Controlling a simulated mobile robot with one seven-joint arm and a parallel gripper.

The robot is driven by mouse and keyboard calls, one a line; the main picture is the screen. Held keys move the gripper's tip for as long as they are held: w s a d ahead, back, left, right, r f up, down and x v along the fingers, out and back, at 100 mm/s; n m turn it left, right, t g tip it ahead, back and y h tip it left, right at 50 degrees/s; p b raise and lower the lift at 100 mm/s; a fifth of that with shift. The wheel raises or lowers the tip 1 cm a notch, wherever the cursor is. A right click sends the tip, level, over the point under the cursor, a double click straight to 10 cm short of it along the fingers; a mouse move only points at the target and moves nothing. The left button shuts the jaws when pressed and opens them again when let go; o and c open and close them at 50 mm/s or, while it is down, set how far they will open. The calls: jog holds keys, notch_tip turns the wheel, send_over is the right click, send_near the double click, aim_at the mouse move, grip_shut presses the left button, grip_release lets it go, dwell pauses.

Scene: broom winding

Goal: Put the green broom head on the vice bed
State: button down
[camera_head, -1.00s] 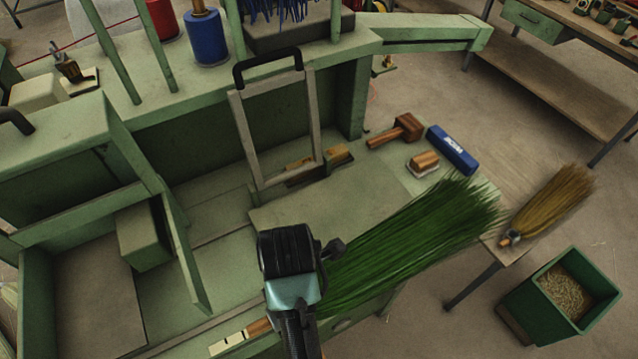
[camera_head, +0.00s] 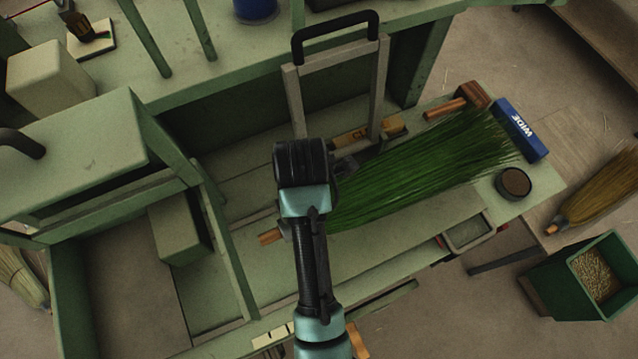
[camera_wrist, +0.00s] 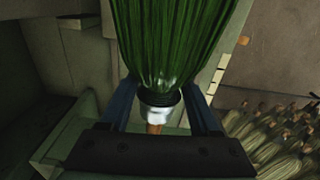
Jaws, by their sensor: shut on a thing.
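The green broom head (camera_head: 430,160) is a long fan of green bristles, lying across above the green bench with its bristles toward the right. Its bound neck with a metallic collar shows in the wrist view (camera_wrist: 158,103), and its short wooden stub (camera_head: 270,237) sticks out left of my wrist. My gripper (camera_wrist: 160,108) is shut on that neck; the fingertips are mostly hidden in the head view. The pale upright frame with a black handle (camera_head: 335,35), perhaps the vice, stands just behind the broom head. Whether the bristles touch the bed (camera_head: 410,222) below is unclear.
A wooden mallet (camera_head: 470,95), blue box (camera_head: 520,130) and round tin (camera_head: 514,184) stand at the bench's right end. A small tray (camera_head: 468,232) is at its front edge. A green partition (camera_head: 228,245) rises to the left. A green bin (camera_head: 590,278) is on the floor.

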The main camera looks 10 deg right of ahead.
notch_tip(320, 180, down, 9)
jog(key=shift+p, duration=0.55)
jog(key=shift+c, duration=0.6)
grip_release()
notch_tip(320, 180, up, 12)
jog(key=shift+d+r, duration=0.1)
jog(key=shift+d, duration=0.05)
